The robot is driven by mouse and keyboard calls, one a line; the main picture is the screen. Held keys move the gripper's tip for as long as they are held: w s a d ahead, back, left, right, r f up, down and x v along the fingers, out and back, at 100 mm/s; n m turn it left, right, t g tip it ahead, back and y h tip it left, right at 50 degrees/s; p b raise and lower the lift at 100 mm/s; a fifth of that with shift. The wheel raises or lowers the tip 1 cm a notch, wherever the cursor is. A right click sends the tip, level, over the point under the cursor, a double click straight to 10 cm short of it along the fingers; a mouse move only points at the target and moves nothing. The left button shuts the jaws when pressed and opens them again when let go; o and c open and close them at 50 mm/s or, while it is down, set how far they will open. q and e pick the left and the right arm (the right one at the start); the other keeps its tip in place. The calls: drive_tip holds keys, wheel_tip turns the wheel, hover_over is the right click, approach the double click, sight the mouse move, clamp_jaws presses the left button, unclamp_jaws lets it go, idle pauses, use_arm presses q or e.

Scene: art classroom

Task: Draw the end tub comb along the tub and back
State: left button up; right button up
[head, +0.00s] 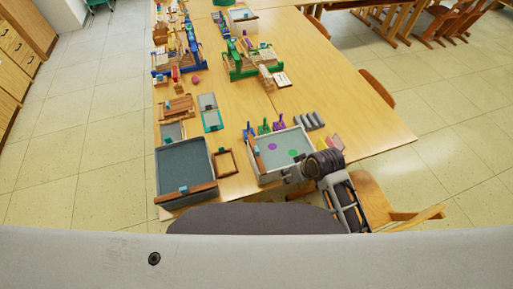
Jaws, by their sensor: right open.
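A light-grey tub (253,177) with pale liquid holding purple and green spots stands at the table's near right end. A reddish-brown comb bar (257,158) with a small blue block lies along its left side. A dark-grey tub (160,163) stands at the near left, with another reddish-brown bar (203,187) with a blue block along its near side. My right gripper (290,184) is open and empty at the light tub's near right corner, apart from both bars; whether it touches the tub is unclear. My left gripper is out of view.
A small wooden frame (226,161) lies between the tubs. Green and purple stands (264,127) and grey cylinders (309,121) are behind the light tub. A wooden chair (375,200) stands beside my right arm. Looms (252,62) stand farther back.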

drive_tip(key=w+a+r+n+y, duration=0.2)
drive_tip(key=w+a+r+n, duration=0.25)
drive_tip(key=a, duration=0.45)
wheel_tip(320, 180, up, 12)
drive_tip(key=f+n+g+h, duration=0.1)
drive_tip(key=n+g+h, duration=0.35)
drive_tip(key=n, duration=0.75)
hover_over(257, 148)
drive_tip(key=shift+a+r+t, duration=0.1)
drive_tip(key=shift+r+t, duration=0.15)
drive_tip(key=shift+t, duration=0.2)
drive_tip(key=shift+f, duration=0.2)
drive_tip(key=shift+f+p, duration=0.7)
drive_tip(key=shift+f, duration=6.05)
clamp_jaws()
